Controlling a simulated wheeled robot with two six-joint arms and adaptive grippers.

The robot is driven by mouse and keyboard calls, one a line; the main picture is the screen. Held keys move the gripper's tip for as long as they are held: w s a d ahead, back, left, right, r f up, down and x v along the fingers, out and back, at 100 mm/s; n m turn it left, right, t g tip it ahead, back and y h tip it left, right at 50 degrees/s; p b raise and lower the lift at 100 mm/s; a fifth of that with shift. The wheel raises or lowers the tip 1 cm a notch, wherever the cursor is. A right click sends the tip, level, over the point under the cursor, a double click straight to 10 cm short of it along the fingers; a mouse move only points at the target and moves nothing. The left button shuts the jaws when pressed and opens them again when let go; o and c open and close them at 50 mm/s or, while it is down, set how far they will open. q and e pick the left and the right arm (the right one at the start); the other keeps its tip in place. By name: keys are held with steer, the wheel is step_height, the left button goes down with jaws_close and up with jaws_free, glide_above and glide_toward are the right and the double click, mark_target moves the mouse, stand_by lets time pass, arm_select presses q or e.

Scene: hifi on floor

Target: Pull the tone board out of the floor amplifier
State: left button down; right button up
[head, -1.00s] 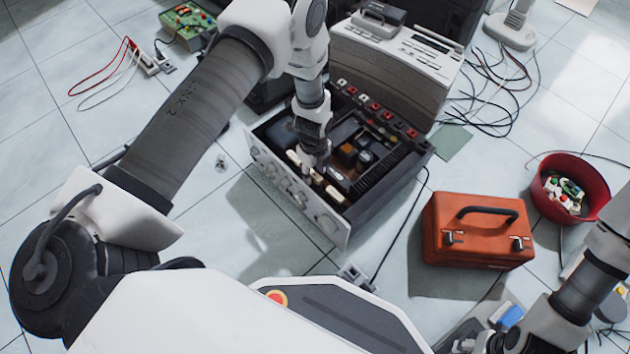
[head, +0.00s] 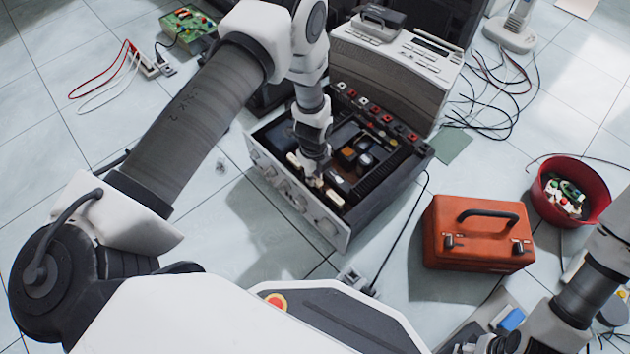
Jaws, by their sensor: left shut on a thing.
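The floor amplifier (head: 392,198) stands open on the tiled floor, with its knobbed front panel facing down-left and circuit parts showing inside. My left gripper (head: 314,178) reaches down into it just behind the front panel. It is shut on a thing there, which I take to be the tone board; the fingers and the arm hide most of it. Pale parts (head: 334,198) show beside the fingers. My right gripper (head: 485,346) is low at the right, partly cut off by the frame's edge, and its fingers are not clear.
An orange toolbox (head: 478,234) and a red bowl of parts (head: 560,213) stand right of the amplifier. A grey hi-fi unit (head: 385,75) stands behind it. Loose black cables (head: 495,100) lie at upper right. A green board (head: 188,25) lies at upper left. Floor left of the amplifier is mostly clear.

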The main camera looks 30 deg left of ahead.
arm_select(q)
steer(key=shift+r, duration=0.15)
step_height(320, 180, up, 7)
steer(key=p, duration=0.7)
steer(key=shift+r, duration=0.2)
